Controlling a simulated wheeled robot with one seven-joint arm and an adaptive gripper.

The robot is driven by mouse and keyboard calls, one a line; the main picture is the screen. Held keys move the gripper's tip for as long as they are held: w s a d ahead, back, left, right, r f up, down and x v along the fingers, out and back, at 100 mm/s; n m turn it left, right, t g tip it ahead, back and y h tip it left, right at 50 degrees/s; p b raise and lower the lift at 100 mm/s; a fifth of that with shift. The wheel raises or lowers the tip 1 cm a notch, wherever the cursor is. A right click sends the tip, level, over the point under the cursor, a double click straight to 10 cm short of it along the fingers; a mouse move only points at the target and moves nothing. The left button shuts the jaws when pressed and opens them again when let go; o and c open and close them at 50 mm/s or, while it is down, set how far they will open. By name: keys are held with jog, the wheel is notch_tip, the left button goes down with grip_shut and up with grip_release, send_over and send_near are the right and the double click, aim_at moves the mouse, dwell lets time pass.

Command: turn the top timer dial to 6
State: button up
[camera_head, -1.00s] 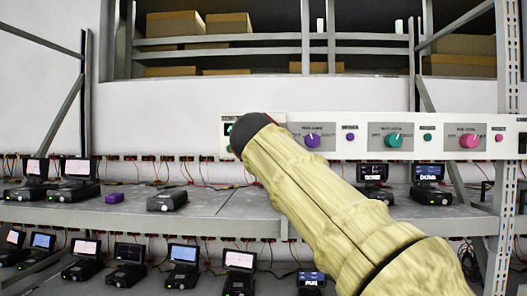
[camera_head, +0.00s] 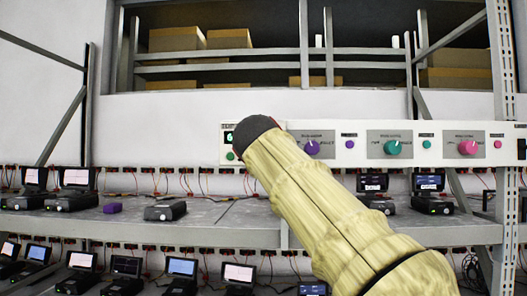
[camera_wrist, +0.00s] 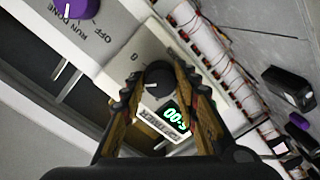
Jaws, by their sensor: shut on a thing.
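In the wrist view, the black timer dial (camera_wrist: 157,77) sits on a pale panel between the two fingertips of my gripper (camera_wrist: 160,82). The fingers are shut on it from both sides. A "0" mark shows on the panel beside the dial, and a white pointer line shows on the dial; its exact setting is hard to read. A timer display (camera_wrist: 175,115) with green digits lies between the fingers, partly covered. In the head view my arm hides the dial and the fingers; only the left end of the timer panel (camera_head: 227,157) shows beside my arm's dark end.
A purple knob (camera_head: 311,147), a teal knob (camera_head: 392,147) and a pink knob (camera_head: 467,147) sit along the panel to the right. Several small devices with screens stand on the shelf (camera_head: 225,235) below. Cardboard boxes (camera_head: 177,39) lie behind the opening above.

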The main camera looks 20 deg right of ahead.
jog(key=shift+f, duration=0.15)
jog(key=o, duration=1.2)
jog(key=shift+c, duration=0.2)
jog(key=v, duration=1.2)
